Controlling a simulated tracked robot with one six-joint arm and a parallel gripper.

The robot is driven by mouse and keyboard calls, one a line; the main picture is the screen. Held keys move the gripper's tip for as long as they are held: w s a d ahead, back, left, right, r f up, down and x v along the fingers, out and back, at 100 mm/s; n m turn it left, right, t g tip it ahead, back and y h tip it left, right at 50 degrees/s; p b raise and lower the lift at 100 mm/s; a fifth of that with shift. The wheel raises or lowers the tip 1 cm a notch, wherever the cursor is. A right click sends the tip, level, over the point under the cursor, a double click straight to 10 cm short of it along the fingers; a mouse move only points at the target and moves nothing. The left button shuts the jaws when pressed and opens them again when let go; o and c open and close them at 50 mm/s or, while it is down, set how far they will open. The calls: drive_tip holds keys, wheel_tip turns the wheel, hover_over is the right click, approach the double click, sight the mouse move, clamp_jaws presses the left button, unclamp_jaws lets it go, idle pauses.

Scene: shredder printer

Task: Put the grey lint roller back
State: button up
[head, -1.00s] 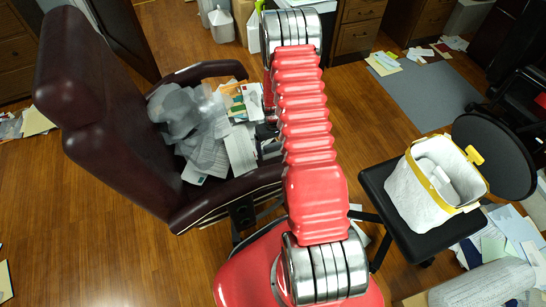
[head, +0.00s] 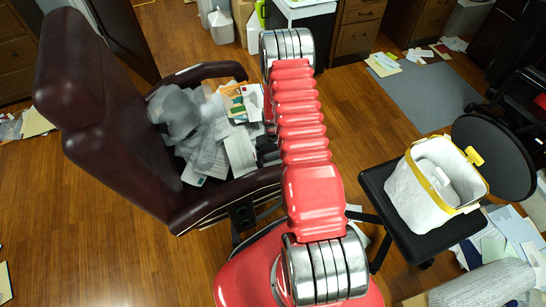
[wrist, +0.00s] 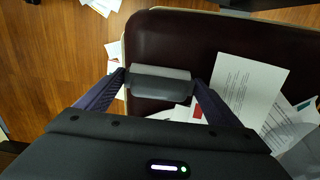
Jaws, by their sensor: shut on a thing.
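The grey lint roller (wrist: 160,84) shows in the wrist view as a grey cylinder lying across between my fingers. My gripper (wrist: 158,90) is shut on it, with one dark finger at each end. They are over the dark maroon chair seat, near its edge; the exact height above it is hard to tell. In the head view, my red arm hides most of the gripper, and I cannot make out the roller there.
The maroon armchair (head: 98,120) has papers (head: 240,150) and crumpled grey bags (head: 180,115) on its seat. A white basket with a yellow handle (head: 425,195) stands on a black chair (head: 405,240) at right. Wooden floor is open at lower left.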

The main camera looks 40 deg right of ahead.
sight(273, 155)
drive_tip(key=shift+f, duration=0.1)
drive_tip(key=o, duration=0.9)
drive_tip(key=shift+o, duration=0.2)
wheel_tip(273, 155, up, 12)
idle(0.4)
idle(0.5)
